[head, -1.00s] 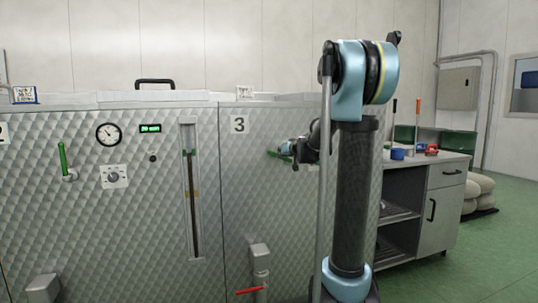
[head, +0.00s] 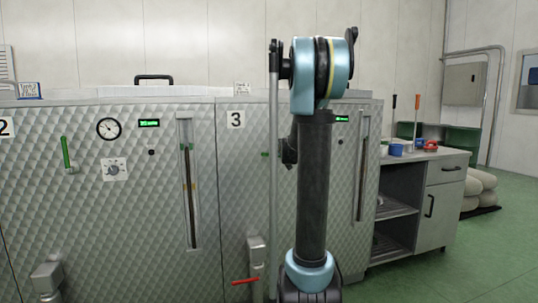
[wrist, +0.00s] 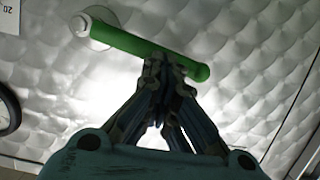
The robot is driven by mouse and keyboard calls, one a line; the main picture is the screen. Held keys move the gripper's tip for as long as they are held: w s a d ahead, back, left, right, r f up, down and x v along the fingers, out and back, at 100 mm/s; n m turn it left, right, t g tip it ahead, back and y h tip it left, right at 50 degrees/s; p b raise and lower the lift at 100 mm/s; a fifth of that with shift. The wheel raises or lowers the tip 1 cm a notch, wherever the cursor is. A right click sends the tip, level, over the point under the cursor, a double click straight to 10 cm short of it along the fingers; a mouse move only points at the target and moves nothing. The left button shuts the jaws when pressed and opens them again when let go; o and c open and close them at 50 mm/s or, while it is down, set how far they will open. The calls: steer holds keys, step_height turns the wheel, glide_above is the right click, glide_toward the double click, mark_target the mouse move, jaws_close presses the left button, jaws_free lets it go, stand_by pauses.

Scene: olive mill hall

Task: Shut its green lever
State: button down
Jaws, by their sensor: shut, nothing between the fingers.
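A green lever (wrist: 145,50) on a round pale pivot (wrist: 92,29) sticks out from the quilted metal front of the machine in the wrist view. It slants across the top, its free end to the right. My gripper (wrist: 165,70) is shut and empty, its fingertips at the lever's outer half, seemingly touching or very close. My arm hides the rest of the lever and most of my gripper there.
Another green lever (head: 66,153) stands upright on the number 2 panel, near a gauge (head: 109,128) and dial. A red-handled outlet valve (head: 245,281) juts out low. A grey bench (head: 443,200) with cups stands right; green floor (head: 480,260) is clear there.

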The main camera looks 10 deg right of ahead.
steer(key=shift+a+f, duration=0.1)
steer(key=shift+a, duration=0.05)
stand_by(0.5)
steer(key=r+v, duration=0.2)
steer(key=v, duration=1)
steer(key=shift+d+r, duration=0.3)
steer(key=shift+d, duration=0.1)
